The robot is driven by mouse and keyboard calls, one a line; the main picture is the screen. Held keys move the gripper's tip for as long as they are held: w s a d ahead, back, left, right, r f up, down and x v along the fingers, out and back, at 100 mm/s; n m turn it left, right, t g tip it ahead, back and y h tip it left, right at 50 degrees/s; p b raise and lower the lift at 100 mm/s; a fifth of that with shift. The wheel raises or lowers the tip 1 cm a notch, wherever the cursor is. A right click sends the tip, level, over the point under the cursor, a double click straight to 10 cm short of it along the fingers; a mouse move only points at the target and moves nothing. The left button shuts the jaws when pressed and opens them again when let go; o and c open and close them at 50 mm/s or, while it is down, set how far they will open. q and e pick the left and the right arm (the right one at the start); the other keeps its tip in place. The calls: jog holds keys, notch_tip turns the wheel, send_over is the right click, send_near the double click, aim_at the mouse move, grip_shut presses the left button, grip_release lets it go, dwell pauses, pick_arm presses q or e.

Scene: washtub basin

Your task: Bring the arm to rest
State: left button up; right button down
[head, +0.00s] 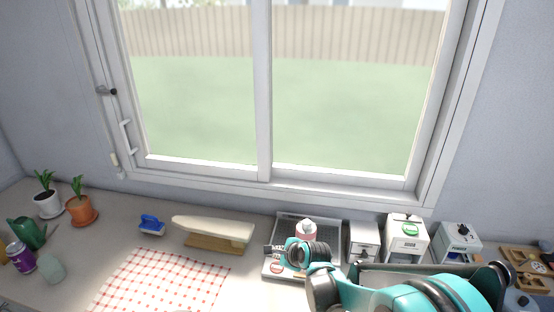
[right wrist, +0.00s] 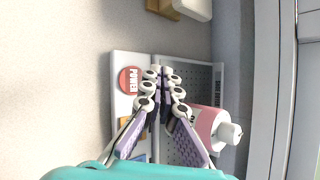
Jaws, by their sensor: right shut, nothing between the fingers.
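My right arm reaches in from the lower right in the head view, and its gripper (head: 272,250) is above the grey tray (head: 275,270). In the right wrist view the same gripper (right wrist: 160,72) has its fingertips together, with nothing between them. A pink bottle with a white cap (head: 306,230) stands on the tray behind my wrist; it also shows in the right wrist view (right wrist: 212,125), beside the fingers, and I cannot tell whether they touch. My left gripper is in neither view.
Small white boxes (head: 405,240) stand to the right of the tray. A small ironing board (head: 214,229) and a blue brush (head: 151,224) are to the left. A red checked cloth (head: 160,283) lies in front. Potted plants (head: 82,209) stand far left. A window wall is behind.

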jog(key=s+d+r+n+h+b, duration=0.1)
jog(key=s+d+r+n+b, duration=0.15)
jog(key=s+d+n, duration=0.35)
jog(key=s+d+r+n+h+b, duration=0.1)
jog(key=s+d+r+n, duration=0.2)
jog(key=s+d+n, duration=0.35)
jog(key=s+d+f+n+h, duration=0.1)
jog(key=s+n, duration=0.1)
jog(key=s, duration=0.3)
jog(key=s+d+f+n+b, duration=0.1)
jog(key=s+d+n, duration=0.1)
jog(key=s, duration=0.3)
jog(key=s+d+f+n+g+h+b, duration=0.1)
jog(key=s+d+n, duration=0.1)
jog(key=s+n, duration=0.2)
jog(key=shift+s+d+h, duration=0.15)
jog(key=shift+s+h, duration=0.15)
jog(key=shift+s, duration=0.45)
